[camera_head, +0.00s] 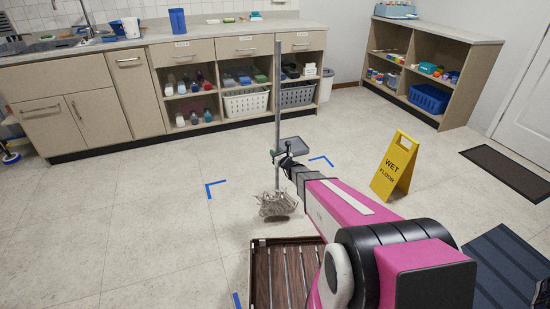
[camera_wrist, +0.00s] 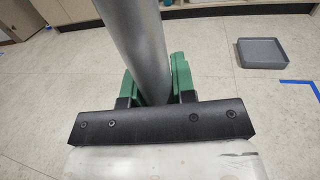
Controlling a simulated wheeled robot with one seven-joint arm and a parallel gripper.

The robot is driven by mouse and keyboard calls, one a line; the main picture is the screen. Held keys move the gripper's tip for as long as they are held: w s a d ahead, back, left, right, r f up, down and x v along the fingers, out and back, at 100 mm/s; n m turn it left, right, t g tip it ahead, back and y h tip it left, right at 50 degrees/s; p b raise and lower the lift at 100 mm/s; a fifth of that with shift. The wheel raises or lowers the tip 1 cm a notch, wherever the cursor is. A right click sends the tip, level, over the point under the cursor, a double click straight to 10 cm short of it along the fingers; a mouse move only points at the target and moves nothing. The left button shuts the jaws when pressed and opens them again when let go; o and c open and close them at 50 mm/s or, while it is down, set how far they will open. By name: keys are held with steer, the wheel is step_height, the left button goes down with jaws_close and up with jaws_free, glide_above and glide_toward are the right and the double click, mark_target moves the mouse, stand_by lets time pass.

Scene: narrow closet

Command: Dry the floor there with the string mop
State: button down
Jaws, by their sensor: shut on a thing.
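The string mop (camera_head: 277,100) stands nearly upright, with a long grey metal handle and a pale, stringy head (camera_head: 276,205) at the floor. My gripper (camera_head: 283,160) is shut around the handle, well above the head. In the wrist view, the green fingers of my gripper (camera_wrist: 160,82) sit on both sides of the handle (camera_wrist: 138,45); the mop head is hidden there. Blue tape corners (camera_head: 212,186) mark the tiled floor around the mop head. I cannot make out a clear wet patch.
A grey tray (camera_head: 289,146) lies on the floor beyond my gripper; it also shows in the wrist view (camera_wrist: 262,52). A brown slatted rack (camera_head: 260,278) lies near me. A yellow wet-floor sign (camera_head: 394,166) stands right.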

steer(key=shift+r, duration=2.65)
steer(key=s+d+r+n+g+y, duration=0.1)
steer(key=s+d+r, duration=0.3)
steer(key=s+r, duration=0.4)
steer(key=s+d+r+n+g+y, duration=0.2)
steer(key=s+d+r+y, duration=0.1)
steer(key=s+r, duration=0.5)
steer(key=s+d+r+n+g+y, duration=0.2)
steer(key=s+d+r, duration=0.3)
steer(key=s+r, duration=0.3)
steer(key=shift+s+d+r, duration=0.2)
steer(key=shift+s+d, duration=0.05)
steer(key=shift+s, duration=0.3)
